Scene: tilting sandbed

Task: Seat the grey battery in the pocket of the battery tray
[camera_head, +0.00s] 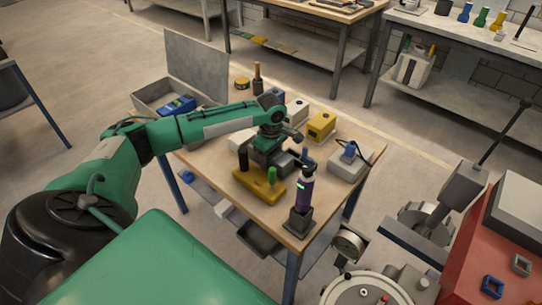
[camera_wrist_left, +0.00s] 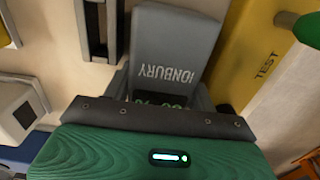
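The grey battery (camera_wrist_left: 172,48) shows in the left wrist view as a light grey block with upside-down white lettering. My left gripper (camera_head: 266,160) is low over the middle of the table in the head view. In the wrist view its dark fingers (camera_wrist_left: 160,92) lie along both sides of the battery and appear shut on it. The gripper's green body hides the battery's lower end. A dark grey piece with a slot (camera_wrist_left: 97,28), apparently part of the battery tray, lies just left of the battery and apart from it. My right gripper is not in view.
A yellow block (camera_head: 258,186) marked TEST, with black and green knobs, stands close by. A purple tool (camera_head: 306,189) stands upright in a grey holder at the near corner. A yellow box (camera_head: 321,127), a pale device (camera_head: 350,160) and a grey bin (camera_head: 155,100) stand around.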

